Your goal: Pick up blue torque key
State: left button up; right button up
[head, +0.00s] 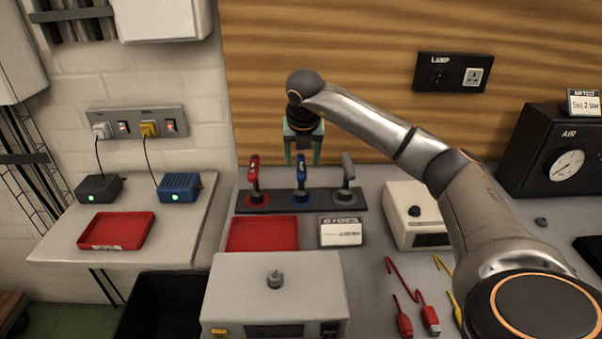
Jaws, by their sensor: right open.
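The blue torque key (300,176) stands upright in the middle place of a dark rack (328,207). A red key (254,178) stands to its left and a grey key (347,174) to its right in the same rack. My right gripper (303,160) is open, with greenish fingers pointing down, at the top of the blue key. The fingers appear to be on either side of the key's top; whether they touch it cannot be told. My left gripper is not in view.
A red tray (263,249) and a small white labelled box (341,232) lie in front of the rack. A white box with a knob (412,214) stands to the right. A grey instrument (275,301) is nearer, with red cables (407,290) beside it.

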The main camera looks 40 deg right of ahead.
aim_at(301, 164)
jog(key=x, duration=0.4)
jog(key=shift+a+f+p, duration=0.1)
jog(key=shift+f+p, duration=0.25)
grip_shut()
jog(key=shift+r, duration=0.1)
dwell(1.0)
